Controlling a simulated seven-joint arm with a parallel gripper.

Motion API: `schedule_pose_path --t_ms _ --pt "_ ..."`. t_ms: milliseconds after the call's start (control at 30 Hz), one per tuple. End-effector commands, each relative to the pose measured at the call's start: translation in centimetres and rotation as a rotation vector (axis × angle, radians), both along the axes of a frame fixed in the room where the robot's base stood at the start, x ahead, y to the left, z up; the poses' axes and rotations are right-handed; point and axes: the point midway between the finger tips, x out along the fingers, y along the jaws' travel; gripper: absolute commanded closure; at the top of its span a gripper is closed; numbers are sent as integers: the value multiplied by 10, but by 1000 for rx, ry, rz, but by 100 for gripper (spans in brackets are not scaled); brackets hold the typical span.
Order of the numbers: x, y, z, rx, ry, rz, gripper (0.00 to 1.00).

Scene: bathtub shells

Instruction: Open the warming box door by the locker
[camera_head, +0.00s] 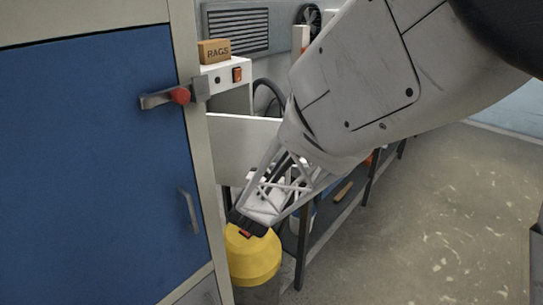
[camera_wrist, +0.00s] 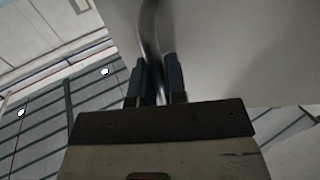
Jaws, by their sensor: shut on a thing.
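The white warming box (camera_head: 228,88) stands just right of the blue locker (camera_head: 95,165). A pale flat panel (camera_head: 235,150), which looks like its door, shows below the box's control strip and reaches past the box's right side. The panel (camera_wrist: 235,50) also fills the upper right of the wrist view. My gripper (camera_wrist: 156,80) is shut on a grey curved handle (camera_wrist: 149,35) beside that panel, with one dark finger on each side. In the head view, my gripper (camera_head: 247,224) is low in front of the panel, and the handle is hidden.
The locker has a red-knobbed latch (camera_head: 180,96) and a lower handle (camera_head: 189,211). A RAGS box (camera_head: 214,51) sits on the warming box. A yellow-topped container (camera_head: 252,257) stands below my gripper. Dark bench legs (camera_head: 302,245) are close by. The floor (camera_head: 430,220) at right is clear.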

Motion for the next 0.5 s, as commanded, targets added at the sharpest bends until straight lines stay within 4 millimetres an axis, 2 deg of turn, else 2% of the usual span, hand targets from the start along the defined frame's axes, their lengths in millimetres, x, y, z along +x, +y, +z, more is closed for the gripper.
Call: schedule_pose_path --t_ms 200,500 --pt "-31 16 1 0 -2 2 100" --pt "-67 41 1 -1 -2 2 100"
